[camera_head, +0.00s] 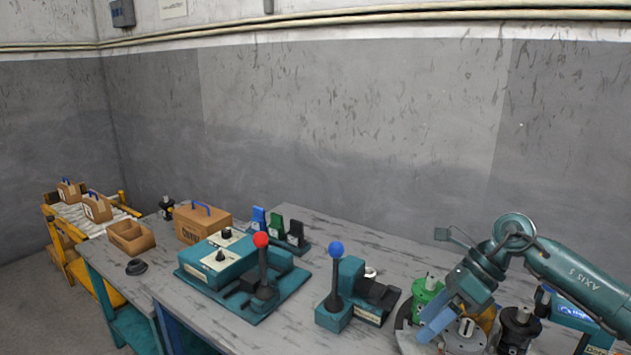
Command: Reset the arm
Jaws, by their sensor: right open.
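My right arm (583,287) comes in from the right edge, teal, bent over the right end of the workbench. My right gripper (434,328) points down and to the left, with light blue fingers, above a round fixture holding several parts. It is open, and I see nothing held between its fingers. A green part (427,290) stands just behind the fingers, and a grey cylindrical part (464,337) is beside them. The gripper hides part of the fixture. My left gripper is not in view.
A teal machine with a red-knobbed lever (262,240) and one with a blue-knobbed lever (336,249) stand left of the gripper. Cardboard boxes (203,222) are farther left, near a yellow roller conveyor (75,215). Dark parts (518,325) crowd the right end. A grey wall is behind.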

